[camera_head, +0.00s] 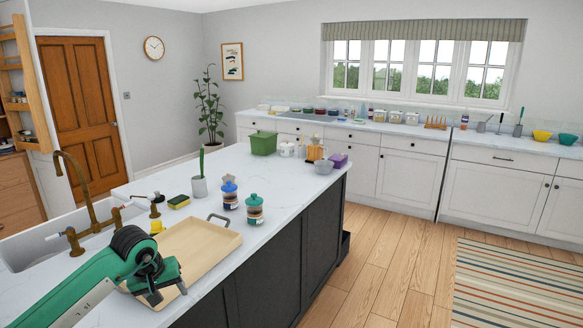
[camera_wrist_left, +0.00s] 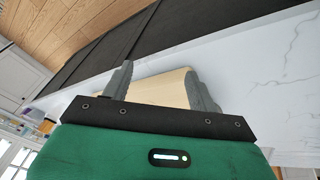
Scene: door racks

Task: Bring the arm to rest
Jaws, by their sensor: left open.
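My left arm comes in from the lower left in the head view. Its green and black gripper (camera_head: 160,288) is over the near end of a light wooden tray (camera_head: 205,241) on the white island counter. In the left wrist view the two grey fingers of the left gripper (camera_wrist_left: 160,85) stand wide apart with nothing between them. Part of the tray (camera_wrist_left: 160,90) shows beyond and between the fingers. I cannot tell whether the gripper touches the tray. My right gripper is in neither view.
A sink with a brass tap (camera_head: 88,195) lies to the left of the tray. The floor (camera_head: 390,240) right of the island is clear.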

